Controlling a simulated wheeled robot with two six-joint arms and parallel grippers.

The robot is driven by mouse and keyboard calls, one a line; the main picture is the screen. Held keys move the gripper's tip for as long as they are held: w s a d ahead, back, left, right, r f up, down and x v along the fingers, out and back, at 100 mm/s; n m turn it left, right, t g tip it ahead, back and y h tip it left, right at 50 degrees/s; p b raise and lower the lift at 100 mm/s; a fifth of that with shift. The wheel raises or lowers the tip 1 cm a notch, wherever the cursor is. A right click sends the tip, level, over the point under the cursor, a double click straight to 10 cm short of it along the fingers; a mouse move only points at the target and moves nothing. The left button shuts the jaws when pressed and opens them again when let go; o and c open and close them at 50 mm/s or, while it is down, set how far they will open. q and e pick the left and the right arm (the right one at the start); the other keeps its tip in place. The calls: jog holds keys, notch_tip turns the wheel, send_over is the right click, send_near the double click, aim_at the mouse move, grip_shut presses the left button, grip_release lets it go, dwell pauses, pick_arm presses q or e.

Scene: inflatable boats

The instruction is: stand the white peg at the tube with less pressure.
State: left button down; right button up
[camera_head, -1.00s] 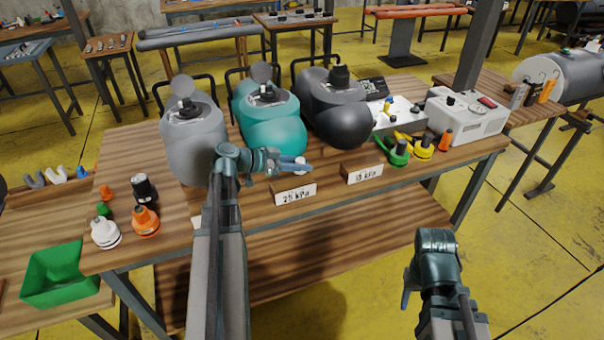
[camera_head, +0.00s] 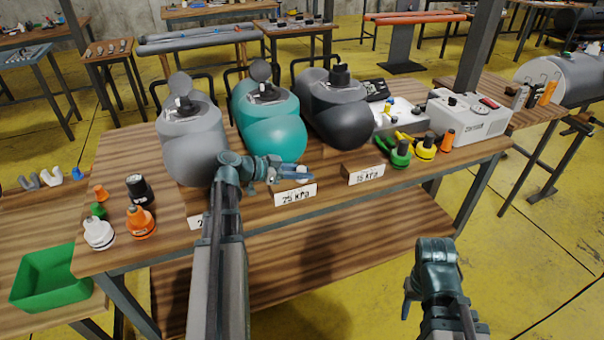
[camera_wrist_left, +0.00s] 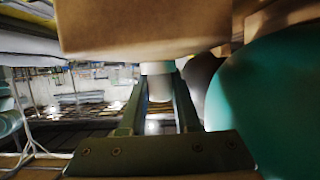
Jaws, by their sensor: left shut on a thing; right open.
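The white peg is held between the fingers of my left gripper (camera_head: 292,173), which is shut on it; the peg shows in the left wrist view (camera_wrist_left: 160,86). The gripper is in front of the teal tube (camera_head: 275,135), just above and behind the 25 kPa label block (camera_head: 295,195). I cannot tell whether the peg touches anything. The dark tube (camera_head: 348,128) stands behind the 15 kPa block (camera_head: 366,174). The grey tube (camera_head: 195,150) is at the left; its label (camera_head: 196,222) is mostly hidden by my arm. My right gripper (camera_head: 412,305) is open and empty, in front of the table.
White, orange, black and green valve pieces (camera_head: 140,221) stand at the table's left, above a green bin (camera_head: 48,276). Green and yellow fittings (camera_head: 400,155) and a white device (camera_head: 468,118) are at the right. The table's front strip right of the 15 kPa block is clear.

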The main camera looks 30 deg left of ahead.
pick_arm(q)
jog(key=c, duration=0.6)
grip_release()
jog(key=shift+f, duration=0.1)
jog(key=shift+r, duration=0.2)
jog(key=p+v, duration=0.4)
jog(key=v, duration=0.8)
jog(key=shift+p, duration=0.35)
